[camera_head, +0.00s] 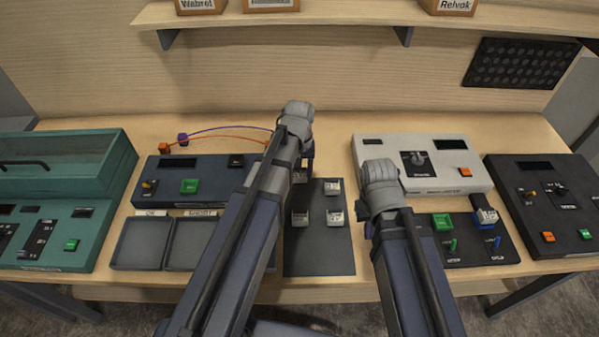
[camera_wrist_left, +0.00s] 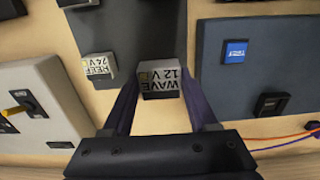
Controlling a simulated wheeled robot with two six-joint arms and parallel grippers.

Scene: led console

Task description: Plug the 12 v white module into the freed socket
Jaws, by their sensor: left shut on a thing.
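My left gripper (camera_wrist_left: 161,92) is shut on a white module marked 12 V (camera_wrist_left: 159,77), held between its fingers in the left wrist view. In the head view my left gripper (camera_head: 303,168) is at the back edge of the dark mat (camera_head: 318,260), right of the dark blue console (camera_head: 165,193). That console also shows at right in the wrist view, with a blue part (camera_wrist_left: 236,52) and a black square part (camera_wrist_left: 270,104). I cannot tell which part is the freed socket. My right gripper (camera_head: 381,185) is over the light console's front left; its fingers are hidden.
Several white modules (camera_head: 334,218) stand on the mat, one marked 24 V (camera_wrist_left: 98,66). A light console (camera_head: 455,175) and a black console (camera_head: 545,205) stand right. Two grey trays (camera_head: 142,243) lie front left. Purple and orange wires (camera_head: 222,131) arch behind the blue console.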

